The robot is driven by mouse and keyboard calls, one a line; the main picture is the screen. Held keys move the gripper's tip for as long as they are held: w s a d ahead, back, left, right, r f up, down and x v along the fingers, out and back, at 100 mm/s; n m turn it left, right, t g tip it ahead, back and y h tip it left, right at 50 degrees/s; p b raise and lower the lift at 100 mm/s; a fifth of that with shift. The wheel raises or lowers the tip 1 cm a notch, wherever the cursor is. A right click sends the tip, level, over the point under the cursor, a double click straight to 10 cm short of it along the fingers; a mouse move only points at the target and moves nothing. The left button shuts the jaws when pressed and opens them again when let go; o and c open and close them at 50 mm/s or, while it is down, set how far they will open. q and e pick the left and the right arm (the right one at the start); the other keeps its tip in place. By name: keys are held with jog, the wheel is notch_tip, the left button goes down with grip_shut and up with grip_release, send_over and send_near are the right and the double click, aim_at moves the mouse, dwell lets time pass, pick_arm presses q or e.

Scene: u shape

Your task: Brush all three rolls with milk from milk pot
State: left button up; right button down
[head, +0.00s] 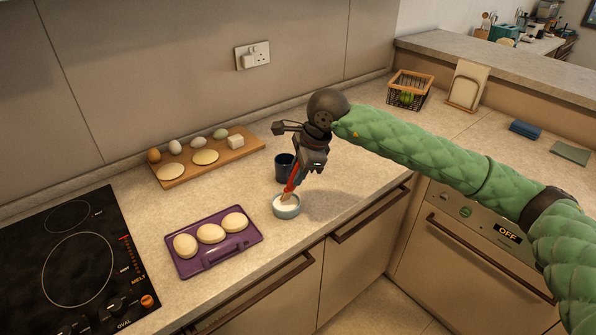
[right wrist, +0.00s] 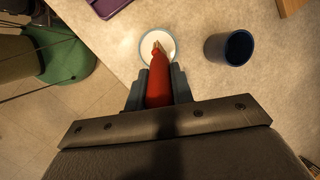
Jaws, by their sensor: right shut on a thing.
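Three pale rolls, the left one (head: 185,245), the middle one (head: 211,233) and the right one (head: 235,222), lie in a row on a purple tray (head: 215,257). The milk pot (head: 286,207) is a small pale-blue bowl of white milk to the right of the tray; it also shows in the right wrist view (right wrist: 146,61). My right gripper (head: 300,170) is shut on the red handle of a brush (right wrist: 159,80). The brush points down, its tip in or just over the milk pot. My left gripper is not in view.
A dark blue cup (head: 285,168) stands just behind the milk pot. A wooden board (head: 215,170) with eggs, flat dough rounds and a white block lies behind the tray. A black hob (head: 75,265) is at left. A wire basket (head: 408,92) stands at the back right.

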jog(key=shift+f+b, duration=0.45)
dwell(0.5)
jog(key=shift+s+f+b, duration=0.1)
jog(key=shift+b, duration=0.55)
dwell(2.8)
jog(key=shift+r, duration=3.6)
